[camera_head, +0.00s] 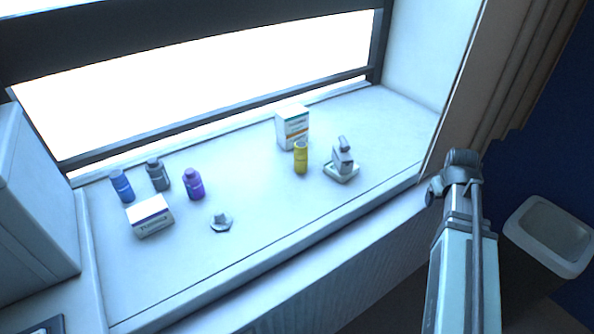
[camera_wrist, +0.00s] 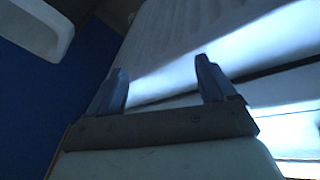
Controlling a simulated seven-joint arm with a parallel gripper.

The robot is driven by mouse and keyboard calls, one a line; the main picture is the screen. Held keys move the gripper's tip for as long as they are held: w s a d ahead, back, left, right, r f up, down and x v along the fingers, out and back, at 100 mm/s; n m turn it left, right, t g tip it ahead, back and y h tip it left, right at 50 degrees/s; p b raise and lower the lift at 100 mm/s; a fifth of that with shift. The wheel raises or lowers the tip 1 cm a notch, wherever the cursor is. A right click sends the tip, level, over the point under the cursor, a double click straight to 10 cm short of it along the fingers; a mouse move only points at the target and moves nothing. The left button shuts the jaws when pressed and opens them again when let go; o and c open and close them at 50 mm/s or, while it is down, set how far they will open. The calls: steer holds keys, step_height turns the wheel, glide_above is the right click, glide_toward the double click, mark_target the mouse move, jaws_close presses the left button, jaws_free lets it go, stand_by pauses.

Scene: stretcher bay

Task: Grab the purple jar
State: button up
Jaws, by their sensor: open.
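The purple jar (camera_head: 194,184) stands upright on the white window ledge, left of its middle, in the head view. It is right of a grey jar and behind a small white box. My gripper shows in the wrist view (camera_wrist: 160,85) with its two fingers spread apart and nothing between them. The jar is not in the wrist view.
On the ledge (camera_head: 270,225) stand a blue jar (camera_head: 121,185), grey jar (camera_head: 157,175), white box (camera_head: 150,216), small grey hexagonal piece (camera_head: 221,223), yellow jar (camera_head: 301,158), taller box (camera_head: 292,127) and a small device (camera_head: 342,161). A bin (camera_head: 548,236) is at right. The ledge's front middle is clear.

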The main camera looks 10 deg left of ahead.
steer(key=w+a+r+n+t+y, duration=0.2)
steer(key=a+r+n, duration=0.2)
steer(key=a+r, duration=0.8)
steer(key=w+a+r+n+t+y, duration=0.2)
steer(key=a+r+n, duration=0.35)
steer(key=a, duration=1.05)
steer(key=n+g, duration=0.8)
glide_above(192, 181)
steer(key=w, duration=0.2)
steer(key=shift+h, duration=0.4)
steer(key=f, duration=0.4)
steer(key=a+f, duration=0.1)
steer(key=f, duration=0.8)
steer(key=shift+s+a+f, duration=0.1)
steer(key=shift+a, duration=0.15)
steer(key=shift+c, duration=0.3)
steer(key=c, duration=1.2)
